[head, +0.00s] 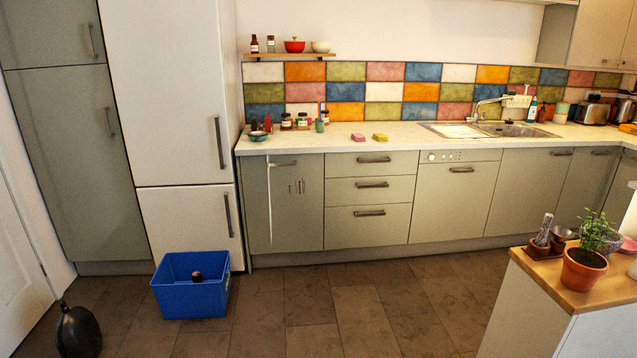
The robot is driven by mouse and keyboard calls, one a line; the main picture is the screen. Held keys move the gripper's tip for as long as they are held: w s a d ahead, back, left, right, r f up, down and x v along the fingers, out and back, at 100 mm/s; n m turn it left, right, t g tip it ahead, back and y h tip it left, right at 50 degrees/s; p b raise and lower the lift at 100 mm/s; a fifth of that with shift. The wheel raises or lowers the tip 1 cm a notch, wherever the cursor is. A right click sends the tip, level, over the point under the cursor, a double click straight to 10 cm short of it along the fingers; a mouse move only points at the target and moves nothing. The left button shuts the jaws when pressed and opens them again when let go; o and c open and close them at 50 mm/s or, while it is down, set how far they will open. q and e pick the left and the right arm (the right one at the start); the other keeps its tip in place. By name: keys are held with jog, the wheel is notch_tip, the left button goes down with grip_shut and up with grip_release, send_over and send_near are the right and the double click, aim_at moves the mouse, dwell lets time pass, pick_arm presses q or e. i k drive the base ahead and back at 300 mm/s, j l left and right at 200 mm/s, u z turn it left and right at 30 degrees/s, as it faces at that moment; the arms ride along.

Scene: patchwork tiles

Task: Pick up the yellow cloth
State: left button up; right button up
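A small yellow cloth (380,137) lies on the pale worktop (400,131) along the back wall, above the drawer unit. It looks like a small flat block from here. A pink cloth-like piece (358,137) lies just left of it, with a narrow gap between them. Neither of my grippers is in the head view.
A blue crate (190,297) stands on the floor before the fridge, with a dark rounded object (78,330) to its left. Jars (303,121) stand left on the worktop; a sink (510,129) is to the right. A plant counter (545,275) juts in at right. Middle floor is clear.

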aim_at(380, 137)
jog(key=i+j+z, duration=0.1)
jog(key=i+z, duration=0.3)
jog(key=i, duration=1.6)
